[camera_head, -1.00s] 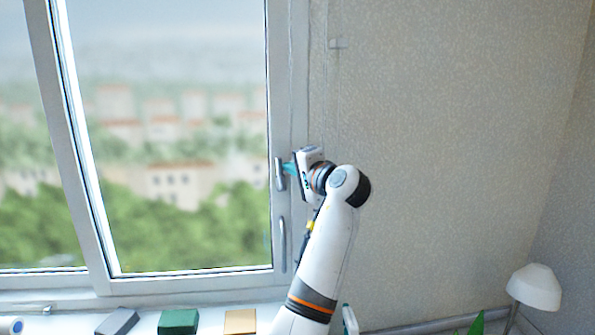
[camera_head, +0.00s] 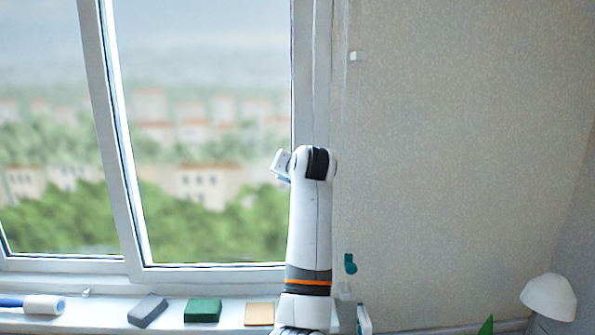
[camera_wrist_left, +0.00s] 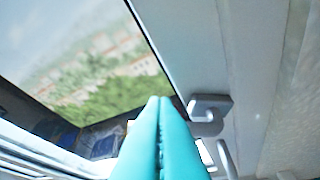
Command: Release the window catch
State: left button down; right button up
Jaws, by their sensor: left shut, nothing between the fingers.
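The window catch (camera_wrist_left: 211,103) is a small grey fitting on the white window frame in the left wrist view. A slim grey handle (camera_wrist_left: 226,160) is near it. In the head view, my arm hides both. My left gripper (camera_wrist_left: 160,100) shows two teal fingers pressed together and empty. Their tips appear left of the catch, with a gap in the picture; the depth is unclear. In the head view, only the white body of that gripper (camera_head: 282,165) shows, in front of the pane. I cannot tell whether the catch is released. My right gripper is not seen.
The sill (camera_head: 100,313) carries a blue-and-white roller (camera_head: 45,305), a grey block (camera_head: 148,310), a green block (camera_head: 203,310) and a tan block (camera_head: 259,314). A teal fitting (camera_head: 350,263) is right of my arm. A white lamp (camera_head: 549,297) stands at lower right.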

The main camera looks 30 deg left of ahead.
pick_arm(q)
jog(key=shift+s+a+f+n+t+h, duration=0.3)
jog(key=shift+n+h, duration=0.15)
jog(key=shift+n, duration=0.15)
jog(key=shift+s+a+f+n+t+h, duration=0.15)
jog(key=shift+s+f+n+t+h, duration=0.15)
jog(key=shift+n+h, duration=0.25)
